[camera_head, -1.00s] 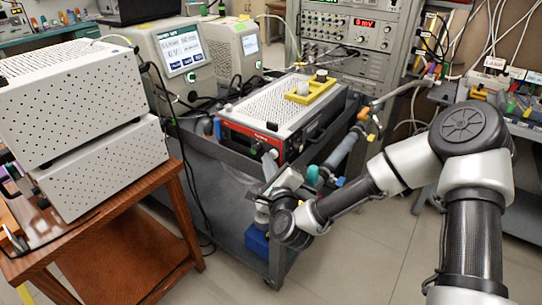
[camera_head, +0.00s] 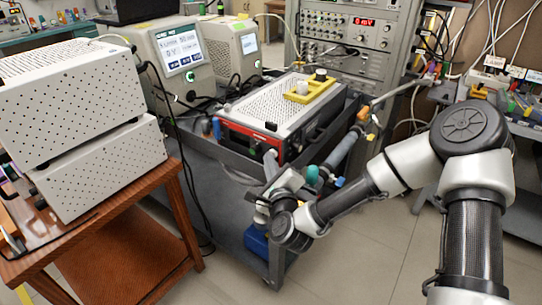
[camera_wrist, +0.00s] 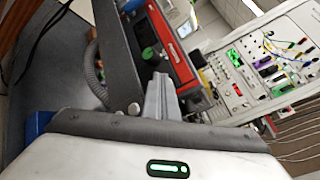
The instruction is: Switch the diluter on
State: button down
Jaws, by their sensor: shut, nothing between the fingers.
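A box with a red front panel and a perforated grey top (camera_head: 270,104) stands on the cart; I take it for the diluter. In the wrist view its red front (camera_wrist: 174,45) is tilted, with a green round knob or button (camera_wrist: 149,53) on it. My gripper (camera_head: 270,158) is shut and empty, low in front of the box's front. In the wrist view the fingers (camera_wrist: 160,82) point toward the panel just below the green part. Whether they touch it I cannot tell. In the head view the fingers cover part of the front.
A grey cart (camera_head: 215,172) with a raised rim carries the box. A yellow holder (camera_head: 311,91) with a white cap lies on top. A wooden table (camera_head: 150,235) with perforated units stands left. An instrument rack (camera_head: 360,40) stands behind. Hoses run along the cart's right side.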

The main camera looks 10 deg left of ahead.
jog(key=shift+d+f, duration=0.25)
jog(key=shift+f, duration=0.05)
jog(key=shift+s+a+r+b, duration=0.1)
jog(key=shift+s+a, duration=0.3)
jog(key=shift+s, duration=0.4)
jog(key=shift+s+a+f+b, duration=0.1)
jog(key=shift+s+a, duration=0.35)
jog(key=shift+s, duration=0.4)
jog(key=shift+s+a+r+b, duration=0.1)
jog(key=shift+s+a, duration=0.3)
jog(key=shift+s, duration=0.4)
